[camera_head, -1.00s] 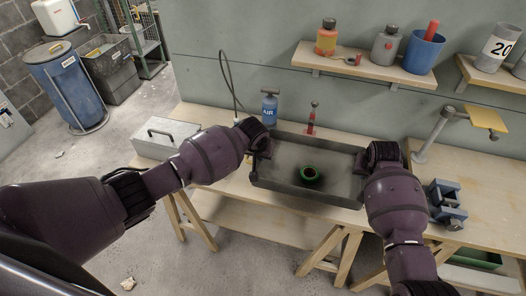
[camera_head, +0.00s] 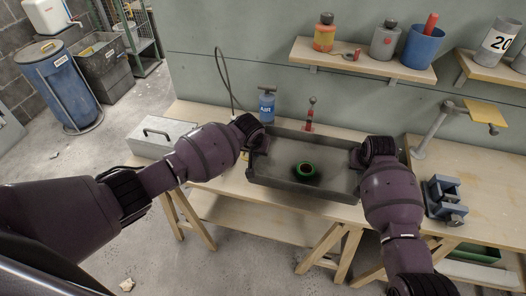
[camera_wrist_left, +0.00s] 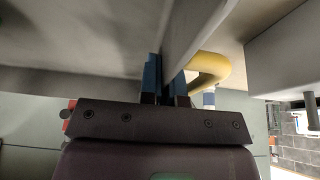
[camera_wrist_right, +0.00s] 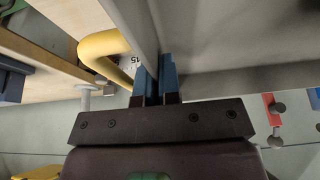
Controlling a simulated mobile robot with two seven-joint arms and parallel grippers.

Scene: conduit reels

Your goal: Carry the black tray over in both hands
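The black tray (camera_head: 290,186) is a shallow open box at the front of the wooden bench, with its near side by the bench's front edge. I cannot tell whether the tray touches the bench.
A grey metal box (camera_head: 160,138) stands left of the tray. A blue air bottle (camera_head: 267,107) and a red-topped tool (camera_head: 310,114) stand behind it. A blue vise (camera_head: 443,200) and a lamp-like stand (camera_head: 432,132) are to the right. A shelf (camera_head: 362,60) hangs above.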

